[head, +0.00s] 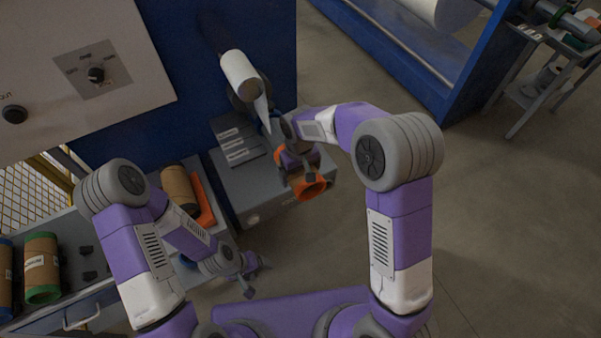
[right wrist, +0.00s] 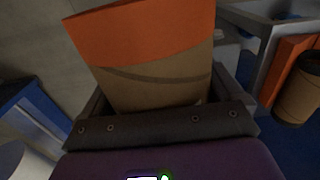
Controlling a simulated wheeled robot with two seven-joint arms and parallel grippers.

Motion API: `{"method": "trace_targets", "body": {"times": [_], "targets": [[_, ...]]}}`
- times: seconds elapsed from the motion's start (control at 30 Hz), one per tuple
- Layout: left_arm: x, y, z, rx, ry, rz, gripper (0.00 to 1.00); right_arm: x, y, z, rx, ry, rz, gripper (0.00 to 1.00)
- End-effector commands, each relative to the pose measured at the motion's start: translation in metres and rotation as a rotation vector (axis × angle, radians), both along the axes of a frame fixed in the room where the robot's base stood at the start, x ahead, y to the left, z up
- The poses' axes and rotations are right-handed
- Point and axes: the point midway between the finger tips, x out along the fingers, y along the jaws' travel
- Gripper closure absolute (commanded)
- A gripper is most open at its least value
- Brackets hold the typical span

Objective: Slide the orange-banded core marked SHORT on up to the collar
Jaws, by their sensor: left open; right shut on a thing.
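The orange-banded core shows its orange end (head: 311,188) in the head view, held over the grey cabinet. In the right wrist view its brown cardboard body and orange band (right wrist: 150,45) fill the upper middle, between the jaws. My right gripper (head: 297,172) is shut on it. No SHORT mark is readable on it. A white roll (head: 240,72) sticks out from the dark blue machine wall, with a white strip hanging from it, above and left of the held core and apart from it. I cannot make out a collar. My left gripper (head: 250,276) is open and empty, low in the middle.
A grey cabinet (head: 270,196) stands below the roll. On the left bench lie a brown core (head: 179,188), an orange piece (head: 204,202), a green-banded core (head: 42,268) and a blue-banded core (head: 5,280). A control panel (head: 85,60) is upper left.

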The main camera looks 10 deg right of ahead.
Motion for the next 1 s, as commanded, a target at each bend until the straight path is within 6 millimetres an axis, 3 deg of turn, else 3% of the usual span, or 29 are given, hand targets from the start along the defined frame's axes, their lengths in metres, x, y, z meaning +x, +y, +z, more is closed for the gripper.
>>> {"method": "trace_targets", "body": {"times": [0.43, 1.0], "targets": [[0.000, 0.000, 0.009, 0.000, 0.000, 0.000, 0.22, 0.025, 0.009, 0.001, 0.000, -0.001, -0.001, 0.49], [0.000, 0.000, 0.012, 0.000, 0.000, 0.000, 0.22, 0.033, 0.012, 0.001, 0.000, -0.001, -0.001, 0.49]]}}
